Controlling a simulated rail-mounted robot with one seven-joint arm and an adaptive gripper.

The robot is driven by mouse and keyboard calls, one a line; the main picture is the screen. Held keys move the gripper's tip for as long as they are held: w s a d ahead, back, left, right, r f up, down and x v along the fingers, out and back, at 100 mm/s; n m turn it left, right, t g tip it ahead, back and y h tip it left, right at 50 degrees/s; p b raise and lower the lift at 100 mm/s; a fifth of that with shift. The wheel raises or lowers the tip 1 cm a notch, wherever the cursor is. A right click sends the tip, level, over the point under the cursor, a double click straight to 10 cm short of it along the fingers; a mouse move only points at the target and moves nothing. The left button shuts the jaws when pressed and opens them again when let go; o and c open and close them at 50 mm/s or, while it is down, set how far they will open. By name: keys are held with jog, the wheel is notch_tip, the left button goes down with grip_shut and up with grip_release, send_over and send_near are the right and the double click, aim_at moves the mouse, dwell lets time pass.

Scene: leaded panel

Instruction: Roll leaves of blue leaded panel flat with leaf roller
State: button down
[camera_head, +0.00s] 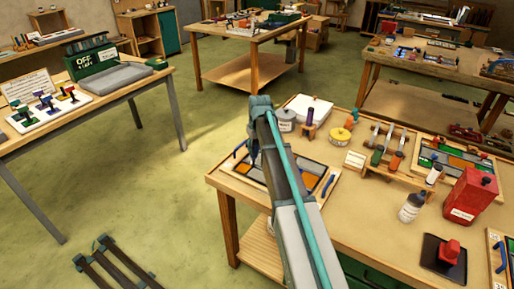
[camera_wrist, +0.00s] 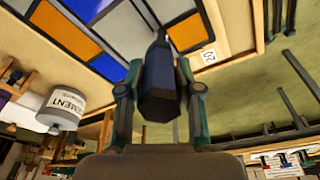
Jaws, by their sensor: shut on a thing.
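The leaded panel (camera_wrist: 112,33) shows in the wrist view with blue, orange and pale panes between dark lead strips, in a wooden frame. In the head view the panel (camera_head: 250,172) lies in a tray with blue handles at the near bench's left end, partly hidden by my arm. My gripper (camera_wrist: 158,88) is shut on a dark blue, faceted tool handle (camera_wrist: 158,95), apparently the leaf roller. The tool points toward the panel, near its framed edge. Its working tip is hard to see, so I cannot tell whether it touches the lead.
A grey cement tin (camera_wrist: 62,108) stands beside the panel, with a yellow tin (camera_head: 341,136) farther right. A rack of coloured-handled tools (camera_head: 385,150), a green-framed panel (camera_head: 455,160), a red can (camera_head: 470,196) and a bottle (camera_head: 412,207) occupy the bench's right. Open floor lies left.

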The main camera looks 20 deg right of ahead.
jog(key=shift+w+a, duration=0.1)
jog(key=shift+w, duration=0.05)
jog(key=shift+w+a, duration=0.6)
jog(key=shift+w, duration=0.05)
jog(key=shift+r, duration=0.1)
dwell(0.3)
jog(key=shift+r+p, duration=1.65)
jog(key=shift+r, duration=1.25)
jog(key=shift+d, duration=0.1)
